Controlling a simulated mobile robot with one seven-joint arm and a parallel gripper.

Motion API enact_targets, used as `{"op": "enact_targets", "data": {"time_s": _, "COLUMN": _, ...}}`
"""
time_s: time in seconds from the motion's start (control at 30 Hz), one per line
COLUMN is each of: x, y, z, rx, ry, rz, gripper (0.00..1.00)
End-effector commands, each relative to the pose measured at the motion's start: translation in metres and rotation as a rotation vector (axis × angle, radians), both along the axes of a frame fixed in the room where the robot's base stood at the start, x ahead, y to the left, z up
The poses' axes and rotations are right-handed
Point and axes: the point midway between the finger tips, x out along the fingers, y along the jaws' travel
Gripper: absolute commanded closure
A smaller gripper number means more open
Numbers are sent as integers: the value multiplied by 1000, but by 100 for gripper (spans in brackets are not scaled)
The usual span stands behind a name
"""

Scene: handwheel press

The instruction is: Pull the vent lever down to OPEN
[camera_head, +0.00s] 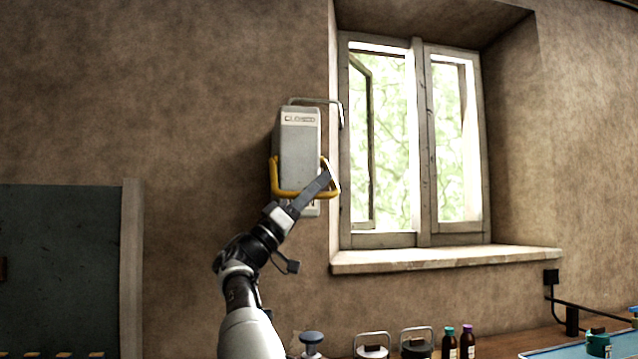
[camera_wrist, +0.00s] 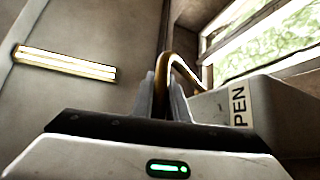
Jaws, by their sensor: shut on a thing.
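The vent lever is a yellow U-shaped handle (camera_head: 292,193) around the lower part of a grey box (camera_head: 298,145) on the wall. Its crossbar hangs low, near the box's bottom end. The box's upper label (camera_head: 299,118) appears to read CLOSED. In the wrist view, a partly hidden label (camera_wrist: 239,106) shows "PEN". My gripper (camera_head: 325,178) is at the lever's right side. In the wrist view, the yellow bar (camera_wrist: 163,72) passes between the fingers of my gripper (camera_wrist: 168,90), which is shut on it. The fingers hide part of the bar.
A grey rod (camera_head: 318,101) runs from the box top toward the window frame (camera_head: 420,140). A stone sill (camera_head: 445,259) juts out right of the box. Below are bottles (camera_head: 467,341) and handled items (camera_head: 372,349) on a bench. Bare wall lies left of the box.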

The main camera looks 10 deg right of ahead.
Motion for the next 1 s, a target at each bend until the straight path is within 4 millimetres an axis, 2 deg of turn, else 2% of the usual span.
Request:
{"op": "enact_targets", "data": {"time_s": 0.37, "x": 0, "y": 0, "z": -3, "rx": 3, "ry": 0, "rz": -4, "gripper": 100}}
{"op": "enact_targets", "data": {"time_s": 0.4, "x": 0, "y": 0, "z": -3, "rx": 4, "ry": 0, "rz": -4, "gripper": 85}}
{"op": "enact_targets", "data": {"time_s": 0.5, "x": 0, "y": 0, "z": -3, "rx": 3, "ry": -1, "rz": -4, "gripper": 68}}
{"op": "enact_targets", "data": {"time_s": 0.8, "x": 0, "y": 0, "z": -3, "rx": 1, "ry": 1, "rz": -3, "gripper": 68}}
{"op": "enact_targets", "data": {"time_s": 1.0, "x": -4, "y": 16, "z": -20, "rx": 2, "ry": 3, "rz": -1, "gripper": 68}}
